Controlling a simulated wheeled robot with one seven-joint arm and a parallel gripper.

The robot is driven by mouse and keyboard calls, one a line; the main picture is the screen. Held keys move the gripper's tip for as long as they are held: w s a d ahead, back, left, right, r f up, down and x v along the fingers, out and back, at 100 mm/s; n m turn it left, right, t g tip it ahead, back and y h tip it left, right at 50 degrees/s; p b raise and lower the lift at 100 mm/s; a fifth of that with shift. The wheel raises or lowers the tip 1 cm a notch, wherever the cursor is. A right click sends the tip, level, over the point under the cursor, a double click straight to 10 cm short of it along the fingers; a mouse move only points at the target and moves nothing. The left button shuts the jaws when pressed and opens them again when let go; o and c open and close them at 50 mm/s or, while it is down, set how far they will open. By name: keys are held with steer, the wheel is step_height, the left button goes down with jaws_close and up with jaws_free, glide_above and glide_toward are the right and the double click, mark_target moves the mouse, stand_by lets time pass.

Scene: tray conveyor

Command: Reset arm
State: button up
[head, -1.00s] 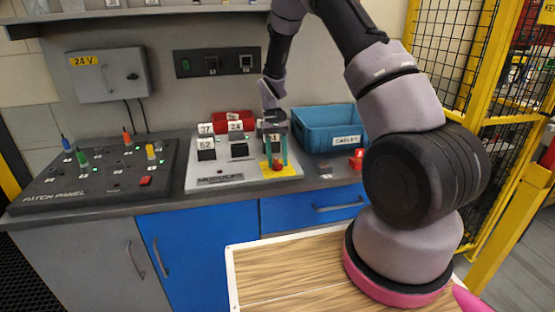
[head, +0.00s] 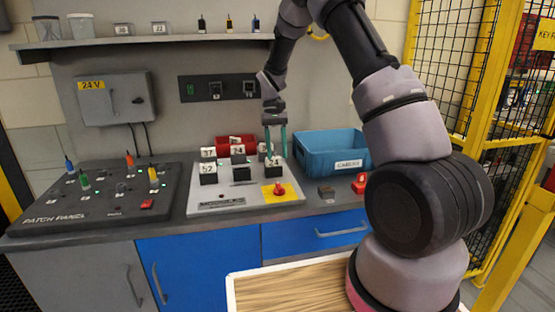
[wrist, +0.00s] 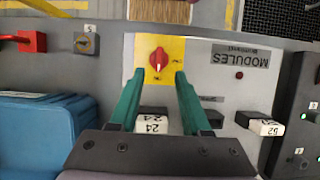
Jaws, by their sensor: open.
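My gripper (head: 276,150) hangs over the right side of the white MODULES panel (head: 220,205), with its green fingers pointing down. It is open and seems empty. In the wrist view my gripper (wrist: 158,74) has its fingers apart. The red rotary knob (wrist: 158,59) on its yellow plate shows past the fingertips. In the head view the red knob (head: 279,188) is in front of and below my gripper. A black module with a white label 24 (wrist: 152,124) shows between the fingers in the wrist view, partly hidden by the gripper body.
Other labelled modules (head: 208,173) stand on the panel. A patch panel (head: 95,195) is on the left. A shelf (head: 150,40) runs above. A yellow mesh fence (head: 480,70) stands at the right.

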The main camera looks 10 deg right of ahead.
steer(key=s+d+r+m+t+y, duration=0.1)
steer(key=s+r, duration=0.1)
steer(key=r, duration=0.4)
steer(key=s+d+r+t, duration=0.1)
steer(key=s+r+t, duration=0.1)
steer(key=r, duration=0.4)
steer(key=s+d+r+m+t, duration=0.1)
steer(key=s+d+r+t, duration=0.1)
steer(key=s+r+t, duration=0.2)
steer(key=s+d+r+m+t+y, duration=0.1)
steer(key=s+r+t, duration=0.3)
steer(key=s+r, duration=0.6)
steer(key=s+m, duration=0.1)
steer(key=s, duration=0.7)
steer(key=shift+s+d+r+t, duration=0.25)
steer(key=shift+d+t, duration=0.05)
steer(key=shift+d, duration=0.1)
